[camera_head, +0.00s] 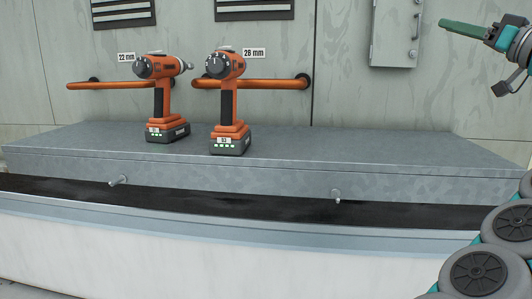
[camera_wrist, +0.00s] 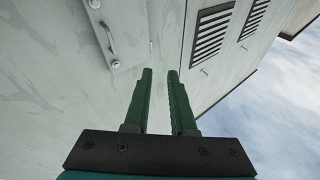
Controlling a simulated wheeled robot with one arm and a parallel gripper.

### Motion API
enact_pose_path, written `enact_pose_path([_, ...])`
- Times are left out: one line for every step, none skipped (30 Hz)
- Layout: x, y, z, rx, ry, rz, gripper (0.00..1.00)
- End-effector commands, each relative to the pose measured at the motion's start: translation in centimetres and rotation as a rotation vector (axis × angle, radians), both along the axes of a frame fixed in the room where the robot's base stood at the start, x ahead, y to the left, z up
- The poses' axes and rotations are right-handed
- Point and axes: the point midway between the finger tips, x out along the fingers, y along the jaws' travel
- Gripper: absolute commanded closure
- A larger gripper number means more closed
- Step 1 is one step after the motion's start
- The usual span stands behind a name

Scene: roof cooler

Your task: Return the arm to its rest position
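My gripper (camera_head: 466,29) is at the upper right of the head view, raised above the metal bench and pointing left, in front of the wall. In the wrist view its two green fingers (camera_wrist: 160,85) stand apart with nothing between them. Part of my arm shows at the right edge and lower right of the head view. The wrist view looks along the fingers at the pale wall, with sky at the right.
Two orange-black drills, under "22 mm" (camera_head: 162,97) and "28 mm" (camera_head: 230,100) labels, stand on the grey metal ledge (camera_head: 380,150). Orange rails (camera_head: 275,84) are behind them. A wall cabinet (camera_head: 395,33) hangs left of my gripper. The ledge's right half is clear.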

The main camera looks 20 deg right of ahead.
Motion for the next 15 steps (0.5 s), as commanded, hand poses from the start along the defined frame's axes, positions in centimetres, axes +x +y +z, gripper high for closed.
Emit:
enact_pose_path([0.8,1.3,-0.1,0.010,0.018,0.035,0.77])
enact_pose_path([1.2,2.0,-0.1,0.015,0.030,0.053,0.77])
enact_pose_path([2.0,3.2,-0.3,0.022,0.050,0.082,0.77])
enact_pose_path([2.6,4.3,-0.5,0.028,0.069,0.106,0.77])
enact_pose_path([3.2,5.4,-0.7,0.033,0.087,0.130,0.77])
enact_pose_path([4.0,7.1,-1.0,0.041,0.117,0.165,0.77])
enact_pose_path([4.8,8.6,-1.4,0.046,0.145,0.195,0.77])
enact_pose_path([5.3,10.2,-1.7,0.048,0.171,0.225,0.77])
enact_pose_path([6.0,12.4,-2.2,0.053,0.211,0.264,0.77])
enact_pose_path([6.5,14.1,-2.7,0.055,0.242,0.293,0.77])
enact_pose_path([6.9,15.9,-3.3,0.055,0.275,0.318,0.77])
enact_pose_path([7.5,18.2,-4.2,0.054,0.323,0.353,0.77])
enact_pose_path([7.7,19.9,-4.8,0.054,0.355,0.376,0.77])
enact_pose_path([7.9,21.6,-5.6,0.050,0.391,0.398,0.77])
enact_pose_path([8.0,23.9,-6.5,0.044,0.437,0.425,0.77])
